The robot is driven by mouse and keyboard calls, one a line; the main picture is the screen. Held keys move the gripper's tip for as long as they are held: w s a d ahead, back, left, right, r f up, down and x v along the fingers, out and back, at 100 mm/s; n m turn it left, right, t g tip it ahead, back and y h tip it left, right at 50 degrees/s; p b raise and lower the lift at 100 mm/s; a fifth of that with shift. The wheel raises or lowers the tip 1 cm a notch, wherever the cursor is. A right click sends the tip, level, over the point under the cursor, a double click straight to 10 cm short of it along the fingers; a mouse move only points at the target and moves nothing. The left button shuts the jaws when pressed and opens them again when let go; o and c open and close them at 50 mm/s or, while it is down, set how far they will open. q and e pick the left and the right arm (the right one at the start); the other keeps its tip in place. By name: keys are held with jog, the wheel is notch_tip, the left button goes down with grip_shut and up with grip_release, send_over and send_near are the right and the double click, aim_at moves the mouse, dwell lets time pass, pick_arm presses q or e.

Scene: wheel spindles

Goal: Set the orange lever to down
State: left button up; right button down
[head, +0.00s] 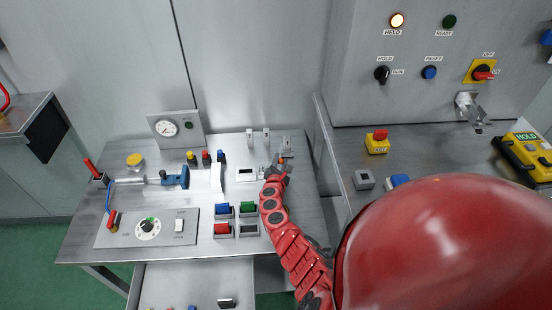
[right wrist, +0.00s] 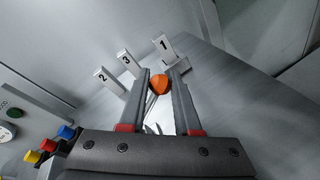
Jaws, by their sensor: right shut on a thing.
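The orange lever (right wrist: 159,84) shows as a rounded orange knob between the two fingers of my right gripper (right wrist: 164,88) in the right wrist view. The fingers are shut on it near their tips. In the head view only a small orange tip (head: 281,160) of the lever shows at my right gripper (head: 277,166), at the back right of the left bench (head: 310,190). The lever's shaft is mostly hidden by the fingers, and its exact angle cannot be told. My left gripper is not in view.
Upright plates numbered 1 (right wrist: 163,47), 3 (right wrist: 127,63) and 2 (right wrist: 105,79) stand close behind the lever. Blue, red and yellow knobs (head: 206,156) stand to the left. Coloured bins (head: 222,210) lie in front. A grey control cabinet (head: 420,60) rises at the right.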

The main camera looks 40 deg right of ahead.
jog(key=shift+s+d+f+m+y+b, duration=0.25)
jog(key=shift+f+m+b, duration=0.15)
jog(key=shift+f+m, duration=0.2)
jog(key=shift+s+d+f+m+y+b, duration=0.1)
jog(key=shift+d+f+m+y+b, duration=0.15)
jog(key=shift+f+m+b, duration=0.25)
jog(key=shift+f+m+t+y+b, duration=0.4)
jog(key=shift+f+m, duration=0.25)
jog(key=shift+m, duration=0.15)
jog(key=c, duration=0.6)
grip_release()
jog(key=shift+s+a+r, duration=0.25)
jog(key=shift+s, duration=0.1)
jog(key=v, duration=1.5)
jog(key=shift+s+f, duration=0.1)
jog(key=shift+s+a+r, duration=0.3)
jog(key=shift+s+a, duration=0.1)
jog(key=shift+s, duration=0.05)
